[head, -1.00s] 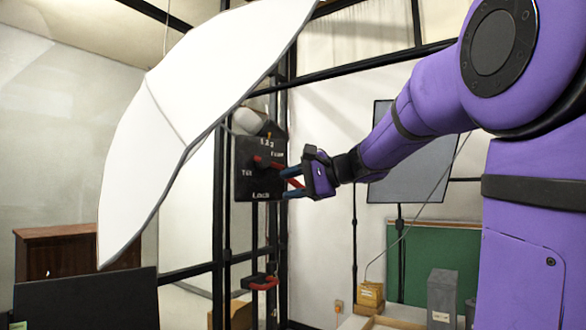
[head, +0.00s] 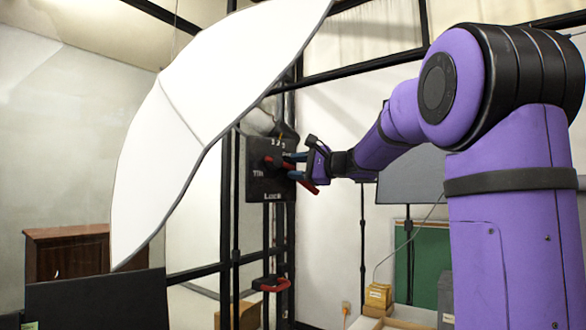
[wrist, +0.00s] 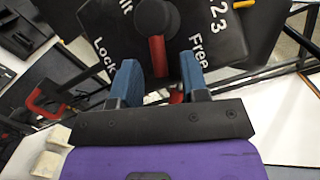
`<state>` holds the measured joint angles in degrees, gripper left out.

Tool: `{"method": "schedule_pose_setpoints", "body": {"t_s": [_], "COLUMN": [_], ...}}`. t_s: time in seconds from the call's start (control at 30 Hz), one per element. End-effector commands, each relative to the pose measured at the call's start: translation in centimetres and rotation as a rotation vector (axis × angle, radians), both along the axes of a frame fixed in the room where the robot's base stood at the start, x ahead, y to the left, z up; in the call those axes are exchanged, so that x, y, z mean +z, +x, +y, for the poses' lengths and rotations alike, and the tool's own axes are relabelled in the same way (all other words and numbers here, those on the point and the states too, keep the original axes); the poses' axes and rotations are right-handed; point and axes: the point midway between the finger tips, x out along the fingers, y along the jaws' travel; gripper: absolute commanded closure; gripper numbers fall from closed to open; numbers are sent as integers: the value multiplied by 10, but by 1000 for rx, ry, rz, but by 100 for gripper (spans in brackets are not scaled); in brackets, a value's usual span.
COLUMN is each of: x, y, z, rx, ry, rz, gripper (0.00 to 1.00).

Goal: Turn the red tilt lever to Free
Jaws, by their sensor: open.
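The red tilt lever (wrist: 157,55) points down from its round dark knob in the wrist view, between the printed words Lock and Free, roughly midway. In the head view the lever (head: 271,162) sits on the black panel (head: 257,184) and runs right, partly hidden by my fingers. My gripper (head: 292,168) is at the panel's right side. In the wrist view my gripper (wrist: 160,80) is open, its two blue fingers either side of the lever's line with a gap on each side. I cannot tell whether a finger touches it.
A large white umbrella-like panel (head: 190,130) hangs left of the black panel. Another red handle (head: 270,284) is lower on the black stand. A dark screen (head: 408,178) stands behind my arm. A brown wooden cabinet (head: 68,250) is at the left.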

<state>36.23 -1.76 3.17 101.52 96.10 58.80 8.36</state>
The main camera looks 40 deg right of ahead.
Motion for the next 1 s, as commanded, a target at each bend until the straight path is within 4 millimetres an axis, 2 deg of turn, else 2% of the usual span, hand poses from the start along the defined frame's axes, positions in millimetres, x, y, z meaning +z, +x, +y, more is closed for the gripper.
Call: {"method": "schedule_pose_setpoints", "body": {"t_s": [0.2,0.47,0.5,0.67,0.87,1.0], "x": [0,0,0,0,1,6], "y": [12,13,13,13,13,13], "z": [6,7,7,7,7,7], "rx": [0,1,1,1,1,4], "ry": [0,0,0,0,-16,-103], "rz": [0,0,0,0,3,16], "gripper": [59,59,64,100,100,100]}}
